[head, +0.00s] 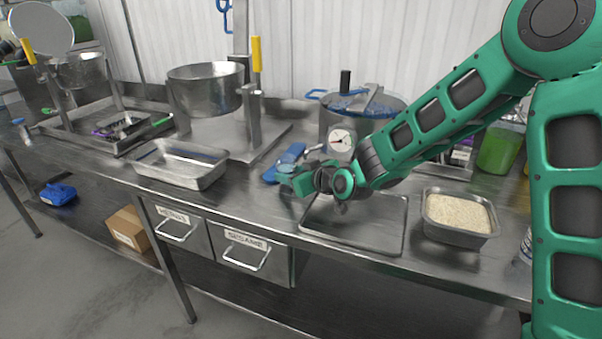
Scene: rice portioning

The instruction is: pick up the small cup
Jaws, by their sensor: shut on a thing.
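My gripper (291,180) is over the middle of the steel counter, just behind the left edge of a flat tray, with its arm reaching in from the right.
The flat metal tray (386,243) lies empty below my wrist. A pan of rice (461,236) stands to its right. An empty deep pan (180,180) is to the left. Behind are a dial scale (341,140), a lidded pot (372,103) and a steel bowl on a stand (207,100).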

